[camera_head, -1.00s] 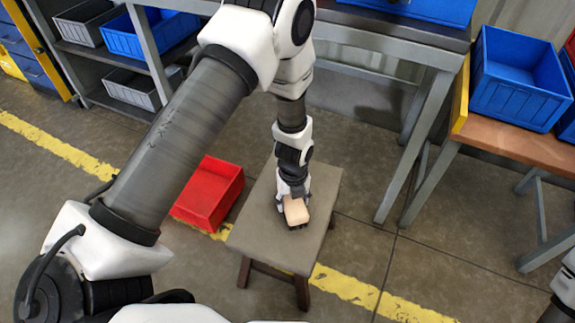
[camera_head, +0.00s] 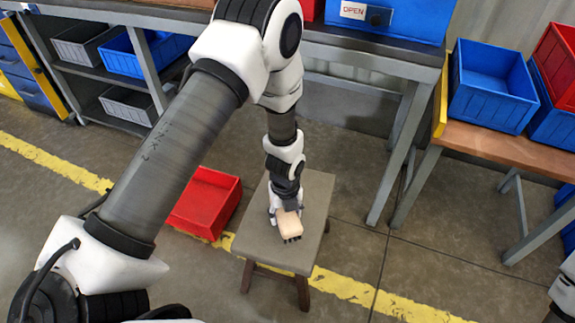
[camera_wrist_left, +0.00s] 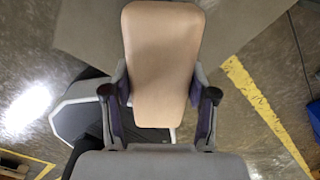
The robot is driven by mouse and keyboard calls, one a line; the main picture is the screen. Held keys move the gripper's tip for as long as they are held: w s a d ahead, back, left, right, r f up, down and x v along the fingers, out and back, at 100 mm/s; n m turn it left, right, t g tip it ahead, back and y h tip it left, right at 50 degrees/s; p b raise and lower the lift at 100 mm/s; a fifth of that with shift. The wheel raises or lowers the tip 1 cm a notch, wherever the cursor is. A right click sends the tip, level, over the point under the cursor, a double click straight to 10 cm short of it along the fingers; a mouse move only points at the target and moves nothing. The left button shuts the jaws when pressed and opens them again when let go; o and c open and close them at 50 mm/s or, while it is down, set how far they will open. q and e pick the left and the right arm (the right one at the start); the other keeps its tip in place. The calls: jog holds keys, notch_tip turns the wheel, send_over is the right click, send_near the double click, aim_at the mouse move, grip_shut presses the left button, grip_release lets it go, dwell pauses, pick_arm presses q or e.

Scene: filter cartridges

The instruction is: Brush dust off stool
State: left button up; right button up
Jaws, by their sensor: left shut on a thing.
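The stool (camera_head: 310,215) has a square grey top and dark wooden legs, and stands in the middle of the head view. My left gripper (camera_head: 283,214) is over the stool top, toward its middle. It is shut on a brush (camera_head: 290,224) with a tan wooden back and dark bristles below. In the left wrist view the brush back (camera_wrist_left: 160,60) lies between the two fingers, and the bristles are hidden. I cannot tell whether the bristles touch the top. No dust can be made out on the stool. Only part of my right arm shows at the lower right edge.
A red bin (camera_head: 205,203) sits on the floor left of the stool. A workbench (camera_head: 375,45) with a blue box marked OPEN (camera_head: 387,18) stands behind. Blue bins (camera_head: 490,88) rest on a wooden bench at right. Floor is clear right of the stool.

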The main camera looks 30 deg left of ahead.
pick_arm(q)
jog(key=shift+r+p, duration=1.85)
jog(key=shift+r, duration=0.35)
